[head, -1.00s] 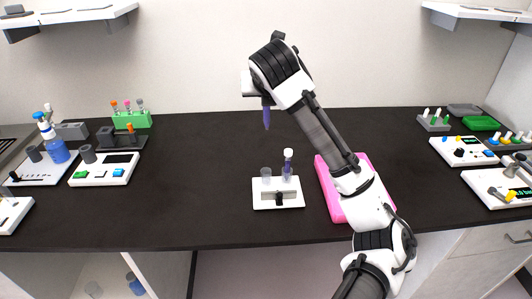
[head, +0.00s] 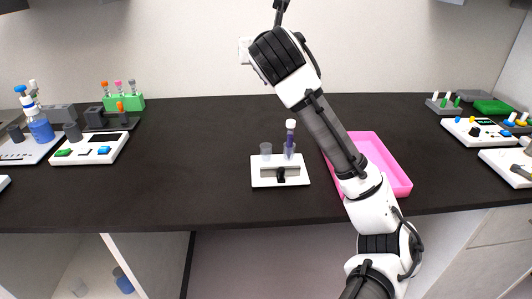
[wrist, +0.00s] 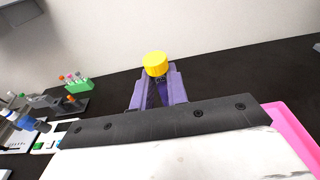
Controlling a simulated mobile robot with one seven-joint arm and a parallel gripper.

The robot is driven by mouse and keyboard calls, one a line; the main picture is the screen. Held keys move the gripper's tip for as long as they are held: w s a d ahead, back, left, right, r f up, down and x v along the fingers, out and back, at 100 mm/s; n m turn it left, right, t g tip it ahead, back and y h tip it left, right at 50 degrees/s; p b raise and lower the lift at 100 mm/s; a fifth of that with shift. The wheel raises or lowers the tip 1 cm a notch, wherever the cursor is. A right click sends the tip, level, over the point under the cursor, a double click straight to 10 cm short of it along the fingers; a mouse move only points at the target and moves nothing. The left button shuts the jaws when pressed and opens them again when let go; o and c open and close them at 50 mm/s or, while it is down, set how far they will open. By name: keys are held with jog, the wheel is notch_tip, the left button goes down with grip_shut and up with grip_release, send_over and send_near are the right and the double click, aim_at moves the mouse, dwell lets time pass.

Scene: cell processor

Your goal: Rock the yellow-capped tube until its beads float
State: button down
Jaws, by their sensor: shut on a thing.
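My gripper (wrist: 158,84) shows in the wrist view with its purple fingers shut on a tube. The tube's yellow cap (wrist: 155,63) stands above the fingertips. The tube's body is mostly hidden between the fingers, and I cannot see its beads. In the head view my wrist is raised high over the middle of the bench; the fingers and the yellow-capped tube do not show there.
A white stand (head: 280,173) on the black bench holds a clear cup (head: 266,151) and a white-capped tube (head: 290,140). A pink tray (head: 376,150) lies beside my arm. A green rack (head: 124,103) and devices stand left, more devices right. The left-centre bench is clear.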

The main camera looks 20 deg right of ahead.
jog(key=p, duration=0.4)
jog(key=shift+g, duration=0.3)
dwell(1.1)
dwell(0.4)
